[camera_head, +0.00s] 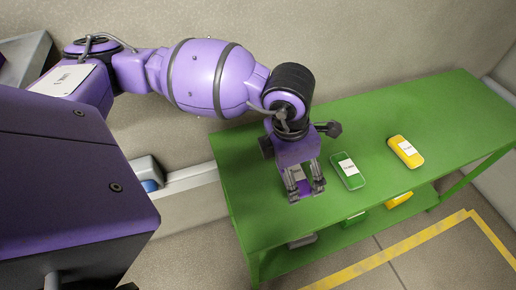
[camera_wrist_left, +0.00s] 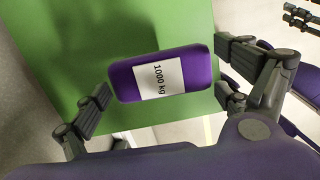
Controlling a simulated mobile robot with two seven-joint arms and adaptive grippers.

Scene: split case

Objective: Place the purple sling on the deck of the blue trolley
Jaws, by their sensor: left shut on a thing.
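The purple sling (camera_wrist_left: 198,68) is a rounded purple bundle with a white "1000 kg" label, between the fingers of my left gripper (camera_wrist_left: 162,92) in the left wrist view. In the head view my left gripper (camera_head: 306,186) points down over the front left part of the green table, shut on the sling (camera_head: 305,187), of which only a small purple patch shows. I cannot tell whether the sling touches the tabletop. The blue trolley cannot be made out in either view.
The green table (camera_head: 448,103) also bears a green labelled bundle (camera_head: 348,171), close right of my gripper, and a yellow one (camera_head: 406,152). A lower shelf holds more items, one yellow (camera_head: 399,199). A small blue thing (camera_head: 150,186) lies left of the table. Yellow tape (camera_head: 425,236) marks the floor.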

